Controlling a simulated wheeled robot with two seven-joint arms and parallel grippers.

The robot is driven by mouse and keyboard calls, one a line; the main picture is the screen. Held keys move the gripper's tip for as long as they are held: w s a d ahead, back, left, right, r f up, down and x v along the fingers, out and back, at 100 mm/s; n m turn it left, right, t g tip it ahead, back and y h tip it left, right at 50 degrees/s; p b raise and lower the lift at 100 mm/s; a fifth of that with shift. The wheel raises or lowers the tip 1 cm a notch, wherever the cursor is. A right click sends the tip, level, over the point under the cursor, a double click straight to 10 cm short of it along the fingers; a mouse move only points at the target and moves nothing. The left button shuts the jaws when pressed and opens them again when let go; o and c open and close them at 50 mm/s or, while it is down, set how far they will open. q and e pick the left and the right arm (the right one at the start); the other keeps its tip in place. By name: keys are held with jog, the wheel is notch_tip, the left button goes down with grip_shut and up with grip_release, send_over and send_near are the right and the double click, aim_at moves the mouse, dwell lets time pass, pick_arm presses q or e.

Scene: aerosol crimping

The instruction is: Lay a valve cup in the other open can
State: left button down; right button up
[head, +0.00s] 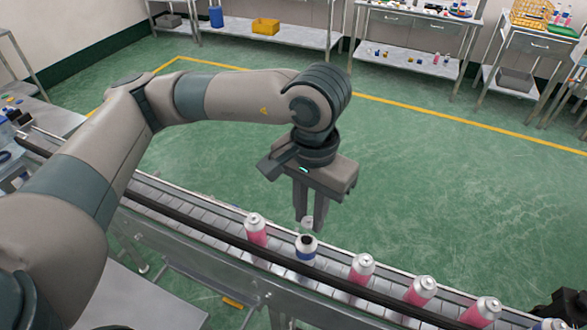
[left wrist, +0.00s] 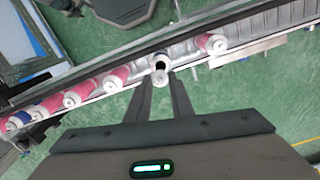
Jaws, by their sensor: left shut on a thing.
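My left gripper (head: 306,218) points down over the conveyor, its fingers shut on a small pale valve cup (head: 307,223). The cup also shows between the fingertips in the left wrist view (left wrist: 161,79). Just below it in the head view stands an open can (head: 305,246) with a dark mouth and a blue and white body. In the left wrist view the can's dark opening (left wrist: 160,65) lies right beside the cup. The cup looks close above the rim; I cannot tell whether they touch. I do not make out my right gripper.
Several pink cans with pale tops stand in the same row on the conveyor (head: 185,206): one pink can (head: 256,230) to the left, others such as this one (head: 360,270) to the right. A dark rail runs along the near side. Green floor beyond is clear.

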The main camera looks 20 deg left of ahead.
aim_at(309, 218)
pick_arm(q)
jog(key=shift+w+a+r, duration=0.2)
jog(key=shift+r, duration=0.3)
jog(key=shift+s+d, duration=0.2)
jog(key=shift+w+a+f, duration=0.1)
jog(key=shift+f, duration=0.05)
jog(key=shift+f, duration=1.95)
jog(key=f+b, duration=0.1)
jog(key=b, duration=0.1)
jog(key=shift+f+b, duration=0.3)
jog(key=shift+b, duration=2.3)
dwell(1.0)
dwell(0.3)
